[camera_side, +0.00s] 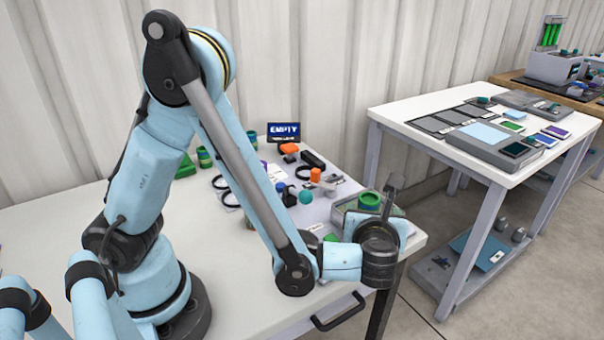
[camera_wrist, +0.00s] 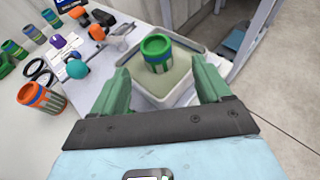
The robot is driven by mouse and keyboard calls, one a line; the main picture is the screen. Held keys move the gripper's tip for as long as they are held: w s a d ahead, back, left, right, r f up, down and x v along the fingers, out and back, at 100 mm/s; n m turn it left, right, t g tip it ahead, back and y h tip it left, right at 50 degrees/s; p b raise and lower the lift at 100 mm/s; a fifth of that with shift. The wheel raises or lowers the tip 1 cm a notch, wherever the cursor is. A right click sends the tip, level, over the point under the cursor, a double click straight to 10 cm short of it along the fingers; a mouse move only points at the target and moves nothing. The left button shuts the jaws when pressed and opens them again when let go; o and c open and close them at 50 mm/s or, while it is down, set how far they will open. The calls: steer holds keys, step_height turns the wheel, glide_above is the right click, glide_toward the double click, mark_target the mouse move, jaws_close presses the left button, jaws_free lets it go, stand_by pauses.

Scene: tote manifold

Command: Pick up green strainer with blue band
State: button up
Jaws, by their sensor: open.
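The green strainer with a blue band (camera_wrist: 156,53) stands upright in a shallow pale tray (camera_wrist: 183,92) in the wrist view. Its green rim also shows in the side view (camera_side: 369,200), at the table's right end. My gripper (camera_wrist: 160,66) is open and empty. Its two green fingers reach toward the tray, one on the left and one on the right of the strainer in the picture. I see no contact with it. In the side view my gripper (camera_side: 388,207) is near the strainer, and the wrist partly hides the tray.
An orange strainer with a blue band (camera_wrist: 40,97) stands to the left, beside black rings (camera_wrist: 40,72). A second table (camera_side: 430,150) stands to the right, across a floor gap.

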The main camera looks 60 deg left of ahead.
mark_target(369, 200)
steer(key=shift+a+r+x, duration=0.15)
steer(key=shift+x, duration=1.6)
steer(key=shift+a+r+x, duration=0.1)
steer(key=shift+a+x, duration=0.05)
steer(key=shift+x, duration=1.6)
steer(key=shift+s, duration=0.15)
steer(key=c, duration=1.2)
steer(key=shift+r, duration=0.15)
